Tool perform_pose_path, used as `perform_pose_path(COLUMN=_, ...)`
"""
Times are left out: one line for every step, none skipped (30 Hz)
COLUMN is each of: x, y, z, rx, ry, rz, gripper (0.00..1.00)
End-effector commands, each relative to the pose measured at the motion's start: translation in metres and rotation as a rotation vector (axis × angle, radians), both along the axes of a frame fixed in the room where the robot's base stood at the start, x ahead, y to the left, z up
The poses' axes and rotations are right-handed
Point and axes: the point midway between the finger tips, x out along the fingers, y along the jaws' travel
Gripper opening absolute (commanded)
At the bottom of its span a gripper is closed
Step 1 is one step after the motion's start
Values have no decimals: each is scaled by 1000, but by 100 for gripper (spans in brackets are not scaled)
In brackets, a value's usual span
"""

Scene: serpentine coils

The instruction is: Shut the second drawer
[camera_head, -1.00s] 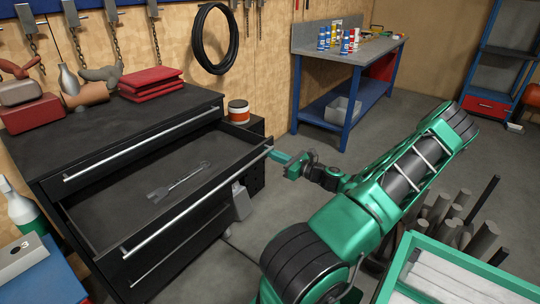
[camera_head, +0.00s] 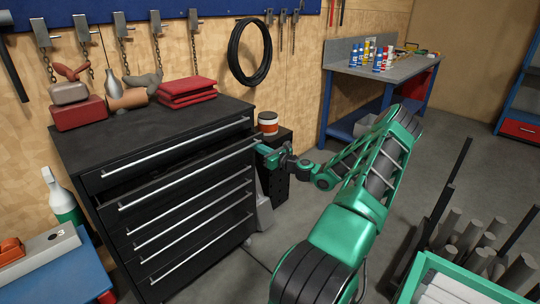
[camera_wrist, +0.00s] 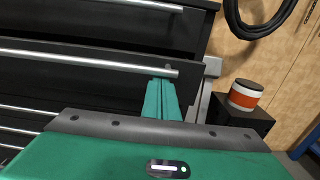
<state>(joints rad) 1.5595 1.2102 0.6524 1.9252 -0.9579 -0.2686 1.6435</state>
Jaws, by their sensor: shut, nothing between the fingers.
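The black drawer cabinet (camera_head: 147,270) stands against the wooden wall. Its second drawer (camera_head: 180,190) sits a little out from the cabinet front, with a narrow dark gap above it under the top drawer (camera_head: 165,161). The inside of the second drawer is almost hidden. My gripper (camera_head: 262,150) is shut and empty at the right end of the second drawer's silver handle. In the wrist view my green fingers (camera_wrist: 160,98) press together close to that handle end (camera_wrist: 170,72); I cannot tell if they touch it.
An orange-and-white tin (camera_head: 267,122) stands on a low black unit right of the cabinet. Red cloths (camera_head: 190,91) and tools lie on the cabinet top. A green-edged crate (camera_head: 425,270) and upright rods stand at lower right. Floor between is open.

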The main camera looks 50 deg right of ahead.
Motion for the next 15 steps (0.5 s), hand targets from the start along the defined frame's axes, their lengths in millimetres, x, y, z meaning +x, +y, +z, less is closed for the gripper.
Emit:
perform_pose_path(x=13, y=1, z=0, rx=-3, ry=-2, rz=4, gripper=0)
perform_pose_path(x=20, y=0, z=1, rx=-2, ry=-2, rz=3, gripper=0)
perform_pose_path(x=28, y=0, z=0, rx=-1, ry=-2, rz=2, gripper=0)
perform_pose_path(x=33, y=-1, z=0, rx=-2, ry=-1, rz=1, gripper=0)
perform_pose_path(x=39, y=-2, z=0, rx=-2, ry=-1, rz=1, gripper=0)
perform_pose_path(x=45, y=-2, z=0, rx=0, ry=-1, rz=1, gripper=0)
perform_pose_path(x=50, y=-3, z=0, rx=-1, ry=-1, rz=0, gripper=0)
perform_pose_path(x=54, y=-3, z=0, rx=-1, ry=-1, rz=0, gripper=0)
perform_pose_path(x=59, y=-3, z=0, rx=-1, ry=-1, rz=0, gripper=0)
perform_pose_path(x=62, y=-4, z=0, rx=-1, ry=0, rz=0, gripper=0)
perform_pose_path(x=65, y=-4, z=0, rx=-1, ry=-1, rz=-1, gripper=0)
perform_pose_path(x=69, y=-5, z=0, rx=-1, ry=-1, rz=-1, gripper=0)
perform_pose_path(x=71, y=-5, z=0, rx=-1, ry=-1, rz=-1, gripper=0)
perform_pose_path(x=73, y=-5, z=0, rx=-1, ry=-1, rz=-1, gripper=0)
perform_pose_path(x=75, y=-5, z=0, rx=-1, ry=-1, rz=-2, gripper=0)
